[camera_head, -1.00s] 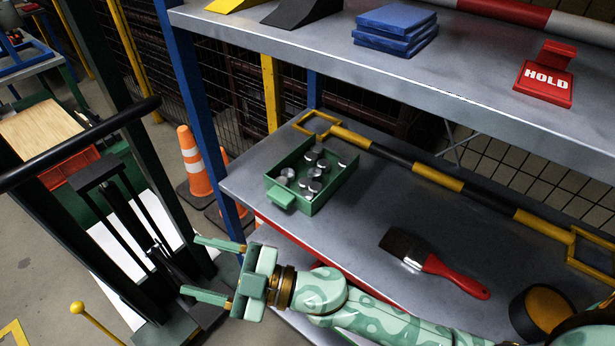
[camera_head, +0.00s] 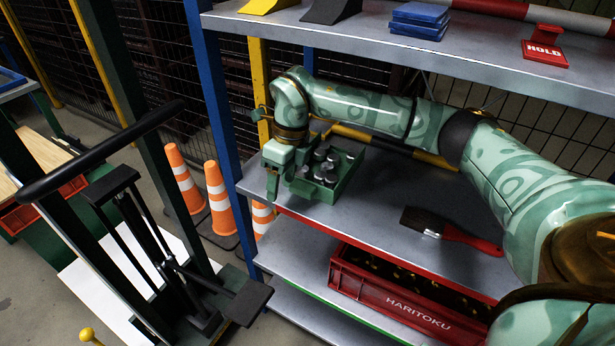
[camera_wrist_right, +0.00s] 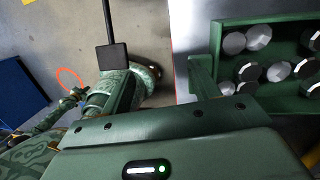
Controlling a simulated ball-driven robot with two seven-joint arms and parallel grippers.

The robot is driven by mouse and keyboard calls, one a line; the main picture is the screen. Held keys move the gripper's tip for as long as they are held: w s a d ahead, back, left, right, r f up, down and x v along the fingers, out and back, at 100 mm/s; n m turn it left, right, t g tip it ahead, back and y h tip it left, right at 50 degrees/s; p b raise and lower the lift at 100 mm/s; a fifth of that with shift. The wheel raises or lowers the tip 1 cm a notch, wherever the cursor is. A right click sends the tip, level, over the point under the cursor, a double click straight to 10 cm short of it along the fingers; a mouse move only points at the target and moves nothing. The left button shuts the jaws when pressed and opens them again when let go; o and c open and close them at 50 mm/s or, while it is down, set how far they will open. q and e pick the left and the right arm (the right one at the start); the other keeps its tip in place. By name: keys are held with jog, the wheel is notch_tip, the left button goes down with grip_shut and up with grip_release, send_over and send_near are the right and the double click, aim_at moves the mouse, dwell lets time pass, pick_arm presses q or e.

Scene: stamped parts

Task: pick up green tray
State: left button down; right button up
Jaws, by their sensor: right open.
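The green tray (camera_head: 322,194) sits on the middle shelf near its left end. It holds several round metal parts (camera_head: 330,160). My right gripper (camera_head: 279,178) is open and points down at the tray's left side, its hand partly in front of the tray in the head view. In the right wrist view the tray (camera_wrist_right: 284,48) lies right of both fingers of my right gripper (camera_wrist_right: 162,78). The finger nearer the tray is close to its wall; I cannot tell whether they touch. My left gripper is not in view.
A brush with a red handle (camera_head: 470,239) lies on the middle shelf (camera_head: 385,215). The upper shelf (camera_head: 330,32) overhangs it, with blue plates (camera_head: 418,22) and a red HOLD block (camera_head: 545,48). A red crate (camera_head: 400,304) stands below. Orange cones (camera_head: 217,195) stand left.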

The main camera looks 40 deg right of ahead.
aim_at(303, 186)
jog(key=shift+m+h, duration=0.3)
jog(key=shift+h, duration=0.6)
jog(key=d, duration=0.3)
jog(key=d+r, duration=0.1)
jog(key=d, duration=0.1)
jog(key=shift+w, duration=0.25)
jog(key=shift+d, duration=0.4)
jog(key=f+b, duration=0.1)
jog(key=f, duration=0.1)
jog(key=f+b, duration=0.1)
jog(key=f, duration=0.1)
jog(key=f+b, duration=0.2)
jog(key=f, duration=0.1)
jog(key=shift+s+a, duration=0.2)
jog(key=shift+s, duration=0.1)
jog(key=shift+f, duration=0.15)
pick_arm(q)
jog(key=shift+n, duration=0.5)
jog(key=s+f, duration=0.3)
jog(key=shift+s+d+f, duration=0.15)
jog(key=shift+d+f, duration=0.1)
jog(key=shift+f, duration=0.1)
pick_arm(e)
jog(key=shift+r, duration=0.2)
jog(key=c, duration=1.3)
